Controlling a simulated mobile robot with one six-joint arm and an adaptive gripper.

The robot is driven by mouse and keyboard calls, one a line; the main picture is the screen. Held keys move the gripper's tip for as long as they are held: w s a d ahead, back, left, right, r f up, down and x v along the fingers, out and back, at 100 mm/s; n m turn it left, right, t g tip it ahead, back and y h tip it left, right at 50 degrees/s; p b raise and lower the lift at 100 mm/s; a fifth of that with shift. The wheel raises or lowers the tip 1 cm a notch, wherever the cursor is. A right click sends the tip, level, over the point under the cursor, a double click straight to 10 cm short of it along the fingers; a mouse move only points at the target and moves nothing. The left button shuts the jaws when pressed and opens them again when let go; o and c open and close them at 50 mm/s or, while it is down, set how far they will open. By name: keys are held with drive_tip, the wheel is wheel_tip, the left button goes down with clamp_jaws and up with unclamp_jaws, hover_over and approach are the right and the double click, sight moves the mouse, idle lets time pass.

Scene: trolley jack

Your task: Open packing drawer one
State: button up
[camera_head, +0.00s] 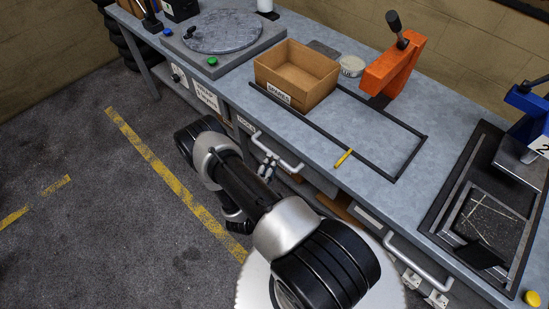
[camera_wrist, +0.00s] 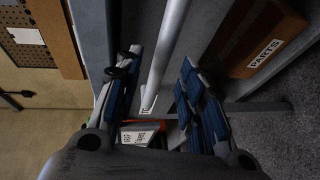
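In the wrist view my gripper (camera_wrist: 158,62) is open, its two blue-padded fingers apart. A grey bar handle (camera_wrist: 168,42) runs between the fingers, with gaps on both sides; whether it touches a pad I cannot tell. In the head view two bar handles show on the bench front: a left one (camera_head: 278,151) below the TOOLS label (camera_head: 247,125), and a right one (camera_head: 418,262). No drawer number is readable.
The bench top (camera_head: 345,128) carries a SPARES box (camera_head: 296,75), an orange tool (camera_head: 393,66), a yellow marker (camera_head: 343,159) and a round plate (camera_head: 222,31). A PARTS box (camera_wrist: 262,42) lies right of the fingers in the wrist view. The floor (camera_head: 90,210) at left is clear.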

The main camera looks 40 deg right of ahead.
drive_tip(key=b+x, duration=0.1)
drive_tip(key=x, duration=0.4)
drive_tip(key=shift+c, duration=0.5)
clamp_jaws()
